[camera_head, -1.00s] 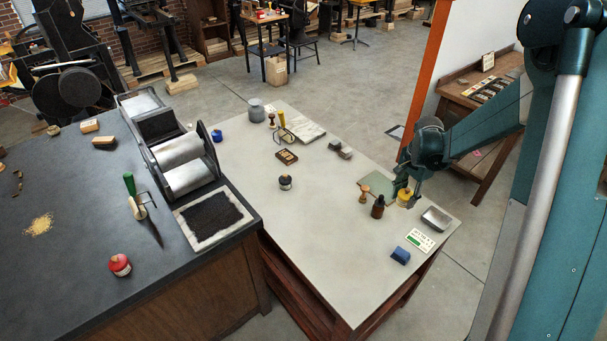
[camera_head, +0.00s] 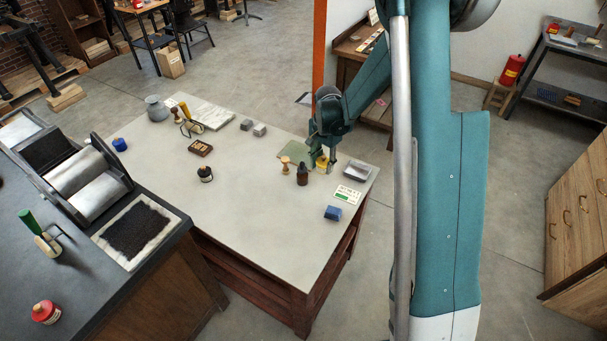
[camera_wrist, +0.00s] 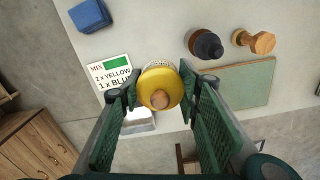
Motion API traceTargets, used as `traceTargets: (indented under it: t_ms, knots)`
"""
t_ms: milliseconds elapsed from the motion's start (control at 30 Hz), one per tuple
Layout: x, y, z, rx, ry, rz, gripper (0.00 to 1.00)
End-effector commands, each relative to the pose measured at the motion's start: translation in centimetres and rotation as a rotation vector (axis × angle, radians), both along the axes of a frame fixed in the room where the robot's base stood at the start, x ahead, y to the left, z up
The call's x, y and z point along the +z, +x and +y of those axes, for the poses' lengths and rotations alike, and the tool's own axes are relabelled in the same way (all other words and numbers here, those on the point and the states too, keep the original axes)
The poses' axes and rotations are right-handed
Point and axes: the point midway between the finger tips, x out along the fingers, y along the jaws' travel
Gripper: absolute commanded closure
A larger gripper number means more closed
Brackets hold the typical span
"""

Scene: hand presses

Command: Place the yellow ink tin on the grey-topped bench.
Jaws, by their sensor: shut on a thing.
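The yellow ink tin (camera_head: 321,163) is at the far right end of a pale grey table (camera_head: 262,232). My gripper (camera_head: 324,158) is shut on it from above. In the wrist view the yellow tin (camera_wrist: 158,72), with a tan knob on top, sits between the two green finger pads of my gripper (camera_wrist: 158,90). I cannot tell whether the tin touches the tabletop.
Near the tin are a brown bottle (camera_head: 302,175), a wooden stamp (camera_head: 286,165), a metal tray (camera_head: 356,171), a recipe card (camera_head: 347,194) and a blue block (camera_head: 333,213). A dark tin (camera_head: 205,174) stands mid-table. The table's front middle is clear. The left bench holds a press (camera_head: 72,170) and red tin (camera_head: 46,312).

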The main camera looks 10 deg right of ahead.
Motion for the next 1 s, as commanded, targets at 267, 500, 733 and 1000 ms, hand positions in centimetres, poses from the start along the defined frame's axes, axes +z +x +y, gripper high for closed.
traceTargets:
  t_ms: [267,500,733,1000]
  knots:
    - [-3.0,0.0,0.0,0.000,0.000,0.000,0.83]
    - [-5.1,0.0,0.0,0.000,0.000,0.000,0.83]
    - [-5.4,0.0,0.0,0.000,0.000,0.000,0.83]
    - [-5.7,0.0,0.0,0.000,0.000,0.000,0.83]
